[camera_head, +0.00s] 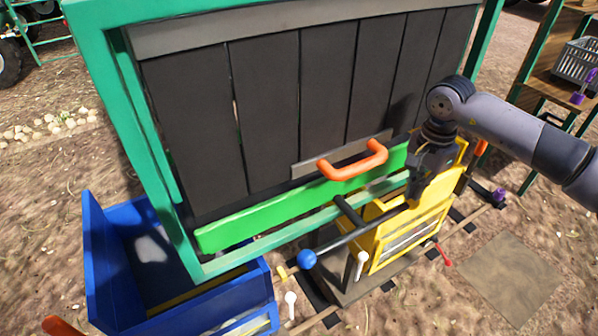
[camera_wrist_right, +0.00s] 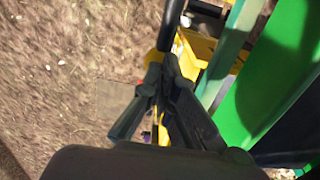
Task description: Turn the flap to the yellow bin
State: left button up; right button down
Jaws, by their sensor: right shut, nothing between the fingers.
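The flap's turning part appears to be a black lever rod (camera_head: 345,241) with a blue ball (camera_head: 306,259) on its left end, in front of the green board (camera_head: 300,212). The flap plate itself cannot be made out. The yellow bin (camera_head: 447,205) stands at the right under the frame, and the blue bin (camera_head: 102,270) at the lower left. My right gripper (camera_head: 412,198) is shut and empty by the rod's right end, above the yellow bin. In the right wrist view its fingers (camera_wrist_right: 162,72) meet close to a black rod (camera_wrist_right: 171,22); contact cannot be told. My left gripper is out of view.
A green frame (camera_head: 150,130) with dark slats and an orange handle (camera_head: 352,161) rises behind the lever. A shelf with a grey basket (camera_head: 577,62) stands at the far right. Bare ground lies in front at the right.

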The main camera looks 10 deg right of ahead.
aim_at(413, 202)
jog(key=shift+f+b, duration=1.5)
jog(key=shift+f, duration=0.7)
jog(key=shift+r, duration=0.15)
jog(key=shift+s+r, duration=0.1)
jog(key=shift+s+d+r+p, duration=0.1)
jog(key=shift+s+r+p, duration=0.05)
jog(key=shift+r+p, duration=0.2)
jog(key=s+d+r+p, duration=0.1)
jog(key=s+r+p, duration=0.1)
jog(key=s+r, duration=0.2)
jog(key=shift+d, duration=0.35)
jog(key=shift+s, duration=0.1)
